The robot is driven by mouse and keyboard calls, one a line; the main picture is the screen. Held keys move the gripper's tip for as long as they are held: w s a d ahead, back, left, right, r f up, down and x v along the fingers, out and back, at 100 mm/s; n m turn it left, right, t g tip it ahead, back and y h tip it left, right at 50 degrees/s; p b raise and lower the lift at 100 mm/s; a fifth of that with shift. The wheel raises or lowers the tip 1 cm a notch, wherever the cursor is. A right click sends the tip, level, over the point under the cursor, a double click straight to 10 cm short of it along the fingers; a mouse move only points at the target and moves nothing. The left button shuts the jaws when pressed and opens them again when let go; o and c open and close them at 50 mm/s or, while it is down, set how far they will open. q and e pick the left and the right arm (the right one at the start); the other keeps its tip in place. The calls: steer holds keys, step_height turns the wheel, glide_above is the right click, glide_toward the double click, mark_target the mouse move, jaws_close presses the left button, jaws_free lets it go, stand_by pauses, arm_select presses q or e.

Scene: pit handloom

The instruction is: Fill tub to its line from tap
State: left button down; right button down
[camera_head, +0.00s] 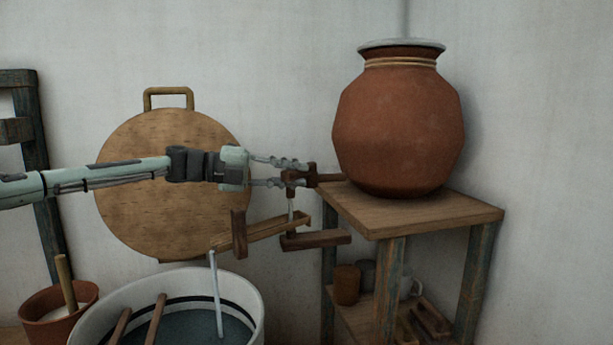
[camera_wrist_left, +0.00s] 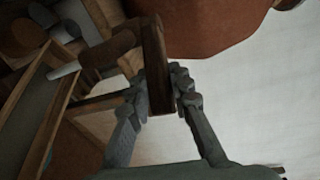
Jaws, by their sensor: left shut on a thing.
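The white tub (camera_head: 91,329) stands at the bottom of the head view, its lower part cut off by the frame. A dark line (camera_head: 236,309) runs around its inner wall, and the water surface (camera_head: 190,331) lies below that line. My left gripper (camera_head: 300,173) is shut on the dark wooden tap handle beside the clay pot (camera_head: 400,120). The handle (camera_wrist_left: 155,60) stands between the fingers in the wrist view. A thin stream falls from the tap into a wooden trough (camera_head: 270,229). Water (camera_head: 216,290) pours from the trough's left end into the tub. My right gripper is not in view.
The pot rests on a wooden stand (camera_head: 440,215) with cups and wooden pieces on its lower shelf. Two wooden sticks (camera_head: 156,318) lean in the tub. A small clay pot (camera_head: 60,305) stands left of it. A round wooden lid (camera_head: 150,220) leans on the wall.

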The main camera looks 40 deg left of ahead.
arm_select(q)
steer(key=shift+a+r, duration=0.1)
steer(key=shift+a, duration=0.1)
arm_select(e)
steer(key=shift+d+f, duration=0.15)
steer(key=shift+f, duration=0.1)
arm_select(q)
steer(key=c, duration=1.3)
jaws_free()
steer(key=shift+d, duration=0.1)
steer(key=shift+c, duration=0.2)
